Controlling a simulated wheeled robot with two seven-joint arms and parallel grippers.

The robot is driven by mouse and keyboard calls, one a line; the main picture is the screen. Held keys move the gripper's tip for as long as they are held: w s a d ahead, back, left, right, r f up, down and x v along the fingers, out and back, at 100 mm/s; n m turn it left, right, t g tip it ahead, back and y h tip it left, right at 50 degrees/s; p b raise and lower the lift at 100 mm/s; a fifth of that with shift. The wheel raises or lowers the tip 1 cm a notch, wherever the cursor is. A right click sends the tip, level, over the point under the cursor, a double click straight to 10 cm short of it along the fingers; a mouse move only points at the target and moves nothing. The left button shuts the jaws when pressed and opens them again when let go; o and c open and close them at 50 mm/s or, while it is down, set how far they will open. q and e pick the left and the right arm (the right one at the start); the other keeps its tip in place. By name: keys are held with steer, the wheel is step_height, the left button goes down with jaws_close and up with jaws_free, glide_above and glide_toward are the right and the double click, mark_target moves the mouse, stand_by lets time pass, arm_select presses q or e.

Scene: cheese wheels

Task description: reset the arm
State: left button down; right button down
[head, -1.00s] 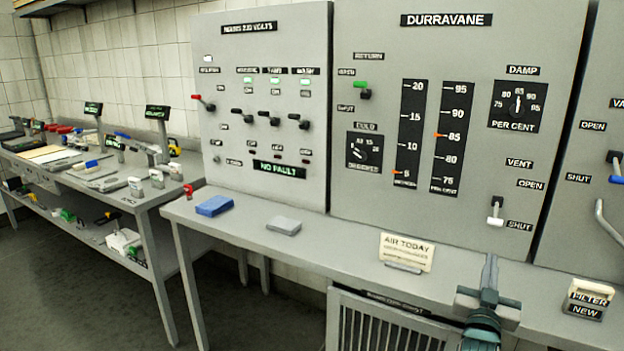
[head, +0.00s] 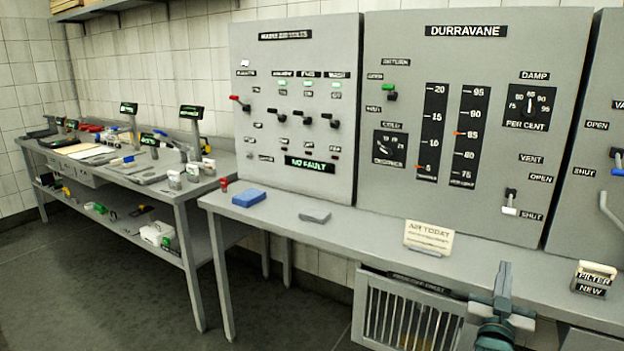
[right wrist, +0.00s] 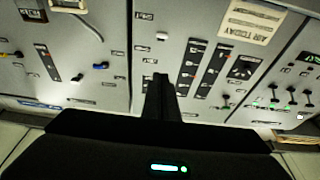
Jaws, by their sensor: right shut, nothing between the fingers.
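My right gripper (head: 502,283) shows at the lower right of the head view, over the front of the grey bench (head: 340,226). Its fingers are together with nothing between them. In the right wrist view my right gripper (right wrist: 160,82) also shows as a closed dark shape before the panels. The DURRAVANE panel (head: 456,190) stands behind it, with two vertical scales, dials and small levers. My left gripper is not in view.
On the bench are a blue block (head: 249,197), a grey block (head: 315,215), an AIR TODAY card (head: 429,237) and a FILTER NEW box (head: 592,280). A slatted grille (head: 408,315) is below. A cluttered side table (head: 150,180) stands left, with open floor before it.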

steer(key=a+f+n+g+y, duration=0.1)
steer(key=a+f+n+y, duration=0.3)
steer(key=f, duration=0.7)
steer(key=a+f+y, duration=0.2)
steer(key=a+f, duration=0.4)
steer(key=f, duration=0.5)
steer(key=s+a+f+n+g+y, duration=0.15)
steer(key=s+a+f, duration=0.3)
steer(key=f, duration=0.45)
steer(key=s+a+f+n+g+y, duration=0.1)
steer(key=s+a+f+g+y, duration=0.3)
steer(key=f, duration=0.6)
steer(key=s+a+f+g, duration=0.1)
steer(key=s+a+f, duration=0.1)
steer(key=s+f, duration=0.6)
steer(key=s+a+f+n+g, duration=0.1)
steer(key=s+a+f+g, duration=0.1)
steer(key=s+f, duration=0.7)
steer(key=s+a+f+n+g, duration=0.1)
steer(key=s+a+f, duration=0.3)
steer(key=s, duration=1.3)
step_height(320, 180, down, 5)
steer(key=shift+a+r+g+y, duration=0.1)
steer(key=shift+a+g+y, duration=0.05)
steer(key=shift+g+y, duration=0.3)
